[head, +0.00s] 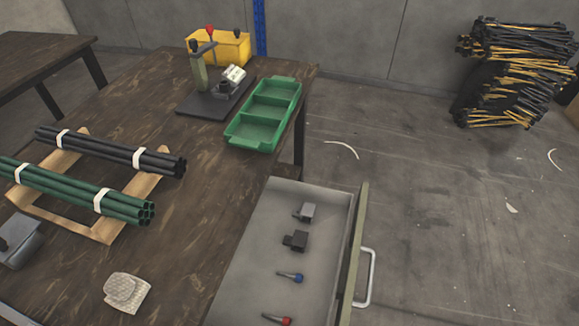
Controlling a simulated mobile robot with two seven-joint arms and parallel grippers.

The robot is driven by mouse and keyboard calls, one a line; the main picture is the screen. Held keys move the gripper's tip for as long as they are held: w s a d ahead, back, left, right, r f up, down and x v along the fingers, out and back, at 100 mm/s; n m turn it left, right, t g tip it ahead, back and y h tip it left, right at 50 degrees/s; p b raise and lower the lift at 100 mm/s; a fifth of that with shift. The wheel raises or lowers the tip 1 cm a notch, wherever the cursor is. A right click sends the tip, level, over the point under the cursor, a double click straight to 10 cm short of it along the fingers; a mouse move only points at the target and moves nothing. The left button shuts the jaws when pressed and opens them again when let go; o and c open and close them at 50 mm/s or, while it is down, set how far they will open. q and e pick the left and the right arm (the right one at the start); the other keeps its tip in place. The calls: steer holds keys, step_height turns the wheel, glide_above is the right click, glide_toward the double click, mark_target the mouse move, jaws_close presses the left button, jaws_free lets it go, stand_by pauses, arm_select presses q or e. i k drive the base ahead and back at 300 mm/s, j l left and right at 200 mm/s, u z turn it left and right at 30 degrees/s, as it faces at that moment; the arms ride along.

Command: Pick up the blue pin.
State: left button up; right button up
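The blue pin (290,277) lies on the floor of an open grey drawer (262,225). It has a dark shaft and a blue head that points right. A similar pin with a red head (278,320) lies below it in the picture, near the bottom edge. A dark block (295,240) and a grey block (305,212) lie above it in the same drawer. Neither of my grippers shows in the head view.
A dark wooden table (160,230) holds black and green tubes on a wooden rack, a green tray (264,113), a rivet press (200,80), a yellow bin (220,47) and a crumpled cloth (127,292). The drawer's handle (370,277) faces right, toward open floor.

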mark_target(299, 277)
steer(key=l+u, duration=0.35)
steer(key=k+l+u, duration=0.1)
steer(key=l+u, duration=0.2)
steer(key=k+l+u, duration=0.1)
steer(key=l+u, duration=0.25)
steer(key=i+z, duration=0.2)
steer(key=z, duration=0.2)
steer(key=i+j+z, duration=0.2)
steer(key=z, duration=0.25)
